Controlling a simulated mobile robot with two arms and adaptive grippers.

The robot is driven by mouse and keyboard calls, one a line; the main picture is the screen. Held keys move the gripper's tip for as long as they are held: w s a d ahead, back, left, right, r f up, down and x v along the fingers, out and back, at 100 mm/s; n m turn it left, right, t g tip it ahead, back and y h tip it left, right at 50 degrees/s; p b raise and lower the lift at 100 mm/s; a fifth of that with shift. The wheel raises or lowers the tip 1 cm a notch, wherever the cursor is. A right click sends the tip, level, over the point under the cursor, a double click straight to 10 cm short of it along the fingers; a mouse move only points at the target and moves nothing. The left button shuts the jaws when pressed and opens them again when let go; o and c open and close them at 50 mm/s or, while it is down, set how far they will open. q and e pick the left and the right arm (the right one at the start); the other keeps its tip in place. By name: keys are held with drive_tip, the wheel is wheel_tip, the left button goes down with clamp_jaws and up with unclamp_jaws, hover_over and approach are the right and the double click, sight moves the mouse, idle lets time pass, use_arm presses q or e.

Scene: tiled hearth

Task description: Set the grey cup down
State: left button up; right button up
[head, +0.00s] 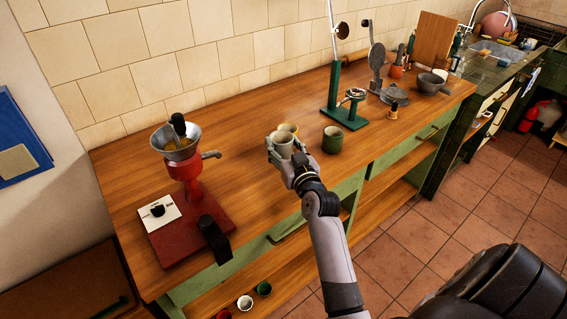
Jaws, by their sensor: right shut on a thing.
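The grey cup (282,143) is upright in my right gripper (286,156), whose fingers are closed around it. It is over the wooden counter (225,120), near the front edge; I cannot tell whether its base touches the wood. A yellowish cup (289,128) stands just behind it and is partly hidden by it. A dark green cup (332,140) stands to the right, apart from the gripper. My left gripper is not in view.
A red grinder (186,170) with a metal hopper stands on the left on a dark red base. A green lever press (345,110) stands behind right. A grey mortar (429,83) and a wooden board (434,40) are further right. Bare counter lies between grinder and cups.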

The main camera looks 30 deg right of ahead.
wheel_tip(320, 180, down, 6)
drive_tip(key=shift+r, duration=0.1)
idle(0.4)
drive_tip(key=shift+f, duration=0.25)
drive_tip(key=o, duration=1.2)
drive_tip(key=shift+o, duration=0.2)
